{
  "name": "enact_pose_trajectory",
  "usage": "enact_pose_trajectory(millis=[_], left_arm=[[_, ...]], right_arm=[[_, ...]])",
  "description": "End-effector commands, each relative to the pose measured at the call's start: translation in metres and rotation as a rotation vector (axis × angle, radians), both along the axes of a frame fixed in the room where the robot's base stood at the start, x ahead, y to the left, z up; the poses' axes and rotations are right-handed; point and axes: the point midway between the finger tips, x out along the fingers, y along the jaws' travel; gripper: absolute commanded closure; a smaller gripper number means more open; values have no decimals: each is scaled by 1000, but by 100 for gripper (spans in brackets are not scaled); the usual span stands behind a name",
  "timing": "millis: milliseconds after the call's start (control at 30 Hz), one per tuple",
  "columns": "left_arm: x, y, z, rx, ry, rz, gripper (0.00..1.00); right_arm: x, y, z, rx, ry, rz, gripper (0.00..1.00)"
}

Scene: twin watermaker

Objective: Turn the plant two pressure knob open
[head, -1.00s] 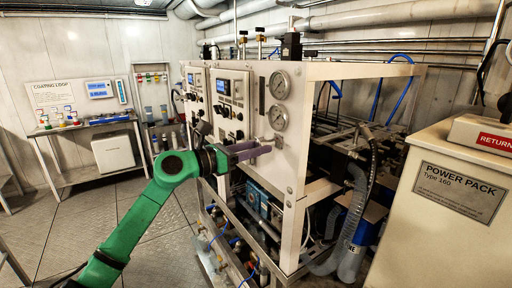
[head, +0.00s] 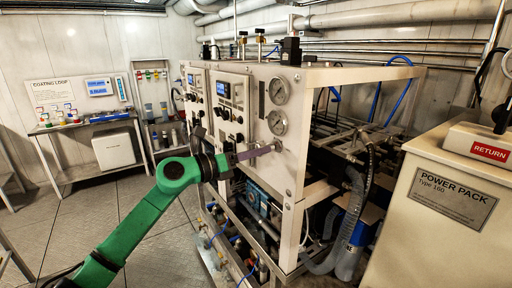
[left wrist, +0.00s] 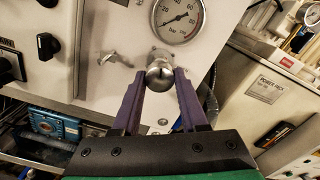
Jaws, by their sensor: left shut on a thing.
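The pressure knob is a round metal knob (left wrist: 160,72) on the white panel, just below a round bar gauge (left wrist: 177,18) in the left wrist view. My left gripper (left wrist: 160,80) has its two purple fingers shut on the sides of this knob. My right gripper is in neither view.
A small metal lever (left wrist: 112,57) sits left of the knob, and a black knob (left wrist: 47,46) is farther left. The power pack cabinet (head: 440,215) stands at the right. A bench (head: 95,125) with coloured bottles is at the back left. Floor (head: 75,215) is open at the left.

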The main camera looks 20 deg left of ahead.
Motion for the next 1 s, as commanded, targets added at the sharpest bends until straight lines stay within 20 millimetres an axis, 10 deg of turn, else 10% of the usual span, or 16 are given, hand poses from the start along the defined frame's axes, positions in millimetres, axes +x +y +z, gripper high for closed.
enact_pose_trajectory(millis=[1000], left_arm=[[-1,-1,7,-745,617,2,100]], right_arm=[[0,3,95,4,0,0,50]])
